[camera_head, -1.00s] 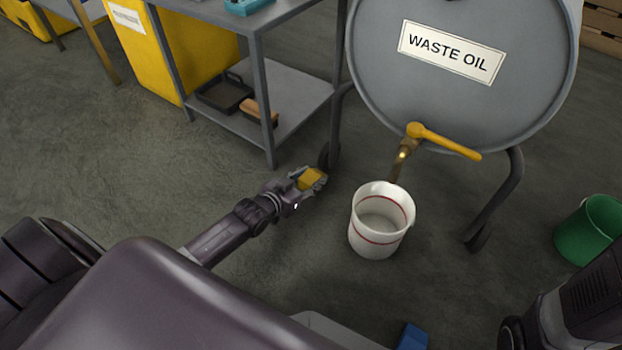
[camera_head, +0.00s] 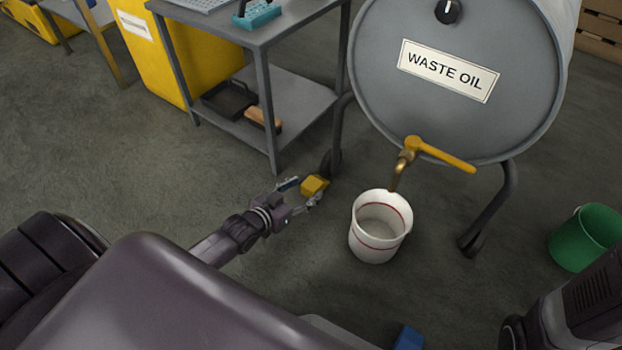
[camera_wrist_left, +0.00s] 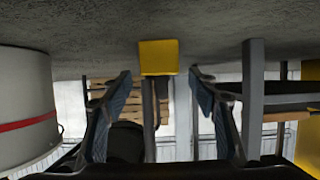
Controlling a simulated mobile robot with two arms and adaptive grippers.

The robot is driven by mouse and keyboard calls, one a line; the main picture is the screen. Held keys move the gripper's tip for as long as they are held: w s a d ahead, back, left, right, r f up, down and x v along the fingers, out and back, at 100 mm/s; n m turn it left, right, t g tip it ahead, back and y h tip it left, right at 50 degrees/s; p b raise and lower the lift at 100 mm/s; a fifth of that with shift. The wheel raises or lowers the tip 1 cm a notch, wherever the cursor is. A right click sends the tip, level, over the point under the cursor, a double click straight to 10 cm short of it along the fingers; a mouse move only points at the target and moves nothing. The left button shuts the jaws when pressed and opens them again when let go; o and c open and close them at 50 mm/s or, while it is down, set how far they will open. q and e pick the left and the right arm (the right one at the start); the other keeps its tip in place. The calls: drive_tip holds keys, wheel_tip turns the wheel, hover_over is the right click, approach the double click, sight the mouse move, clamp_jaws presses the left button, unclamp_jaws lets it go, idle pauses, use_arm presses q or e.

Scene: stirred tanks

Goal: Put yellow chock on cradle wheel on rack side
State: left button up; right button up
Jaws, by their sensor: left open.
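The yellow chock (camera_head: 314,186) sits on the floor close in front of the cradle wheel on the rack side (camera_head: 330,163); I cannot tell if they touch. My left gripper (camera_head: 299,193) is open, its fingers apart behind the chock. In the left wrist view, which shows the floor at the top, the chock (camera_wrist_left: 158,57) lies ahead, centred between the spread fingertips (camera_wrist_left: 160,76), with clear gaps on both sides. The waste oil drum (camera_head: 455,120) rests on the cradle. My right gripper is out of view; only dark arm parts show at lower right.
A white bucket (camera_head: 365,246) with red lines stands under the drum's tap, right of my left gripper. The grey rack (camera_head: 300,105) stands behind on the left. A green bucket (camera_head: 585,238) is at far right. Floor left of my gripper is clear.

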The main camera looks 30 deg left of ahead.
use_arm(q)
drive_tip(key=p+v, duration=0.3)
drive_tip(key=v, duration=0.3)
drive_tip(key=shift+w, duration=0.1)
drive_tip(key=shift+s+a+r, duration=0.1)
drive_tip(key=shift+s, duration=0.35)
